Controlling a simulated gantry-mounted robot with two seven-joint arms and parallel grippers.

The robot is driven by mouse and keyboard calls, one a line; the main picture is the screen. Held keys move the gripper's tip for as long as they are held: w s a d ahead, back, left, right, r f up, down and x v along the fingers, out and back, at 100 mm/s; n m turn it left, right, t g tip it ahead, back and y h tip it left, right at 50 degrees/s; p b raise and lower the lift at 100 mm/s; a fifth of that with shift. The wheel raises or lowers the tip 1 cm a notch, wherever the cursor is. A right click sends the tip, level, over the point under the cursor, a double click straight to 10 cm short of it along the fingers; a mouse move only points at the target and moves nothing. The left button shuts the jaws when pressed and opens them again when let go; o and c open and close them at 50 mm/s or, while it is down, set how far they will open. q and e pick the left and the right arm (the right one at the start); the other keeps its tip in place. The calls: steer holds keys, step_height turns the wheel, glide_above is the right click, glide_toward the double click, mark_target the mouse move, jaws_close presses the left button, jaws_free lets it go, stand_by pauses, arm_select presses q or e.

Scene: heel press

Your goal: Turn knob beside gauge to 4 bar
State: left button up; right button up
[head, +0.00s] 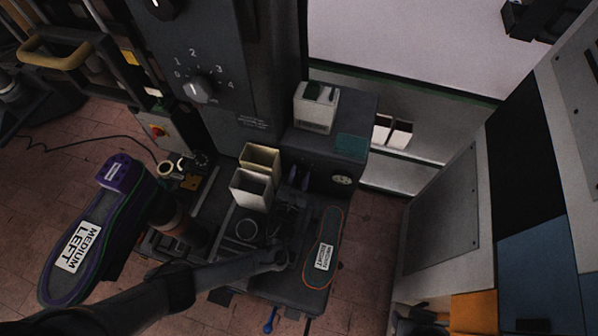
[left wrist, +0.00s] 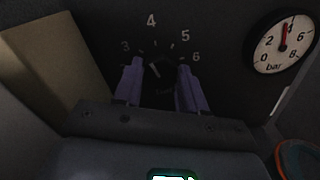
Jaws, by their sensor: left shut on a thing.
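My left gripper (head: 298,176) reaches to the front of the dark unit in the head view. In the left wrist view its two purple fingers (left wrist: 160,88) are shut on the black knob (left wrist: 160,72), one on each side. The knob's white pointer mark tilts up and left, between 3 and 4 on the printed scale. The round gauge (left wrist: 284,42) is to the right of the knob, marked in bar; its red needle points almost straight up, close to 4. The gauge is small in the head view (head: 343,180), where the knob is hidden. My right gripper is not in view.
Another dial (head: 200,90), marked 0 to 4, is on the tall dark column. Two open bins (head: 250,189) stand left of my gripper. A MEDIUM RIGHT sole (head: 329,240) lies to its right; a MEDIUM LEFT piece (head: 105,215) is at the left.

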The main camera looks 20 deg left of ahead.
arm_select(q)
steer(key=shift+r+m+p, duration=0.15)
steer(key=shift+m+p, duration=0.5)
steer(key=shift+m, duration=0.45)
steer(key=shift+m+p, duration=0.3)
steer(key=shift+m, duration=0.3)
steer(key=o, duration=1)
steer(key=shift+o, duration=0.2)
steer(key=shift+s, duration=0.1)
